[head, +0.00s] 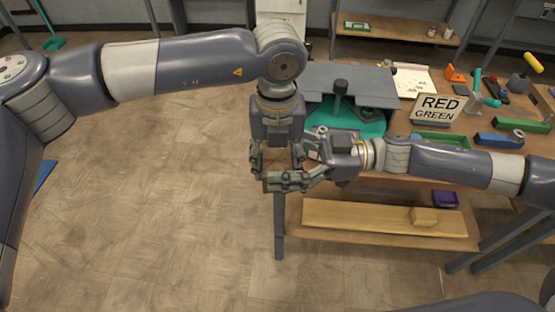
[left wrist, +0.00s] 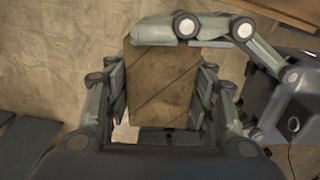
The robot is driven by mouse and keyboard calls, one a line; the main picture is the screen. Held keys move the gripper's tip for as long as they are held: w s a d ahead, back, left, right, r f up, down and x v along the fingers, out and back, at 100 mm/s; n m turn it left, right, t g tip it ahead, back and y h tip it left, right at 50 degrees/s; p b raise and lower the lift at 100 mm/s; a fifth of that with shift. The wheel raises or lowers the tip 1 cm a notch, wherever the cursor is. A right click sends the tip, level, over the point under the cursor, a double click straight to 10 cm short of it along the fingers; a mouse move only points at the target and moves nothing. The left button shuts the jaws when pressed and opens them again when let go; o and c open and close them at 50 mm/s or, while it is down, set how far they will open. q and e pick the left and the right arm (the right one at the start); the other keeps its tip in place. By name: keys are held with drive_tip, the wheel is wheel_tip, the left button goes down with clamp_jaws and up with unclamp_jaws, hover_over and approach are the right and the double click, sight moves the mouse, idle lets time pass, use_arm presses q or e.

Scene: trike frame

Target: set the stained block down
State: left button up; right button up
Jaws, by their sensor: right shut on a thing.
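The stained block (left wrist: 163,85) is brown with dark diagonal lines. In the left wrist view it stands between the fingers of my left gripper (left wrist: 161,92), which are spread on both sides of it. My left gripper (head: 275,165) points down in the head view, in front of the workbench. My right gripper (head: 285,181) comes in from the right and is shut on the block. Its fingers cross the block's upper end in the left wrist view (left wrist: 190,28). In the head view the grippers hide nearly all of the block.
The workbench (head: 400,125) holds a teal piece (head: 365,124), a RED/GREEN sign (head: 436,108), a green tray (head: 440,139) and several tools. Its lower shelf carries a long wooden board (head: 350,217) and a purple box (head: 445,199).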

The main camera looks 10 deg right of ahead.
drive_tip(key=o, duration=1.2)
drive_tip(key=shift+o, duration=0.2)
